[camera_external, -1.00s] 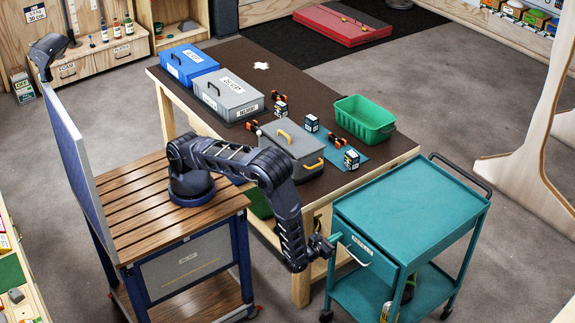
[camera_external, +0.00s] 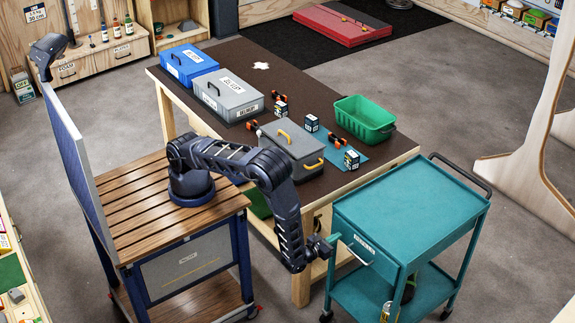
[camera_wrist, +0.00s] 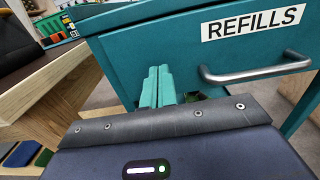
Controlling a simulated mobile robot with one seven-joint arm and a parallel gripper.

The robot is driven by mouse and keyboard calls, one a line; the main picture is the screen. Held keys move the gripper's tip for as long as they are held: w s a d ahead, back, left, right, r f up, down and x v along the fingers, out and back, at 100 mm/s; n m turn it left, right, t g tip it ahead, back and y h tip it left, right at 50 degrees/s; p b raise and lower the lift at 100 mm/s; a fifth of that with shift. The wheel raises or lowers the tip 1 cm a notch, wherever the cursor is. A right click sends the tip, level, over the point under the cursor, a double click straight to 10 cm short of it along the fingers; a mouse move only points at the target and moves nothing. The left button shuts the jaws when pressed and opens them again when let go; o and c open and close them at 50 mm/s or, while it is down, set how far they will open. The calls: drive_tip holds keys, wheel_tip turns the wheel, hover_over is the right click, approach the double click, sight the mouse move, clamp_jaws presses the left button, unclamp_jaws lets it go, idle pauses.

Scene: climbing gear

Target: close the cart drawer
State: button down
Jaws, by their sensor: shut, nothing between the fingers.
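The teal cart (camera_external: 412,208) stands at the right of the bench. Its drawer (camera_external: 384,266) has a white REFILLS label and a silver bar handle; they also show in the wrist view as the label (camera_wrist: 254,22) and the handle (camera_wrist: 256,72). The drawer front looks flush or nearly flush with the cart; a small gap cannot be ruled out. My gripper (camera_external: 335,239) is at the left side of the drawer front. In the wrist view its teal fingers (camera_wrist: 158,86) are together and empty, close to the drawer front's lower part, left of the handle. Contact is unclear.
The wooden bench (camera_external: 300,287) stands close behind and left of my forearm. On it are a grey toolbox (camera_external: 291,150), a green bin (camera_external: 365,120) and small boxes. Open floor (camera_external: 480,130) lies beyond the cart.

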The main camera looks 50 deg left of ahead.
drive_tip(key=s, duration=1.2)
drive_tip(key=shift+s+f, duration=0.1)
drive_tip(key=w+a+r+n+g+y, duration=0.45)
drive_tip(key=w+a+r+n, duration=0.25)
drive_tip(key=a+r, duration=0.25)
drive_tip(key=w+a+r+n+g+y, duration=0.3)
drive_tip(key=w+a+r+n+y, duration=0.4)
drive_tip(key=r, duration=0.3)
drive_tip(key=w+a+r+n+g+h, duration=0.1)
drive_tip(key=a+r+n+g, duration=0.4)
drive_tip(key=a, duration=0.4)
drive_tip(key=a+r+n+g+h, duration=0.1)
drive_tip(key=a+r+n+g, duration=0.2)
drive_tip(key=a+r, duration=0.5)
drive_tip(key=s+a+r+n+t+h, duration=0.2)
drive_tip(key=s+a+r+n+h, duration=0.7)
drive_tip(key=s+a+r+n, duration=0.4)
drive_tip(key=shift+s+a+r+n, duration=0.45)
drive_tip(key=shift+s+a, duration=0.5)
drive_tip(key=shift+a, duration=1.2)
drive_tip(key=shift+f+h, duration=0.1)
drive_tip(key=shift+h, duration=0.15)
